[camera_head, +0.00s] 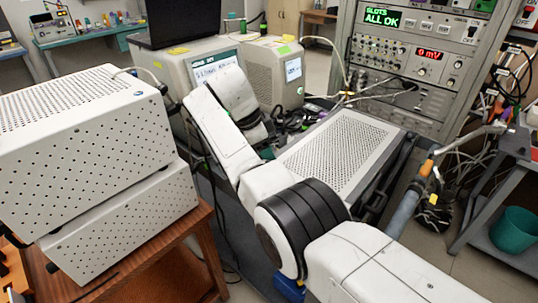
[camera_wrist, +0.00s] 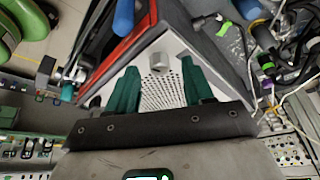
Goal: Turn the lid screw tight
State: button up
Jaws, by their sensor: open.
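A perforated pale metal lid (camera_head: 345,150) tops a box in the middle of the head view. In the wrist view the lid (camera_wrist: 160,95) lies beyond my fingers. A short grey round knob, which looks like the lid screw (camera_wrist: 158,61), stands near the lid's far corner. My gripper (camera_wrist: 159,67) is open, with two green fingers spread. The screw appears in the gap between the fingertips, and the fingers do not grip it. I cannot tell how far apart they are in depth. In the head view my white arm hides the screw and most of the gripper.
Two stacked white perforated boxes (camera_head: 90,140) stand on a wooden table at the left. Instruments with a screen (camera_head: 214,68) stand behind my arm. A rack (camera_head: 425,60) reads "ALL OK" at the back right. Cables lie near the lid. A teal bin (camera_head: 513,230) is at the right.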

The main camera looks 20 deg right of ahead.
jog(key=v, duration=0.9)
jog(key=shift+r+b, duration=0.3)
jog(key=shift+b, duration=0.1)
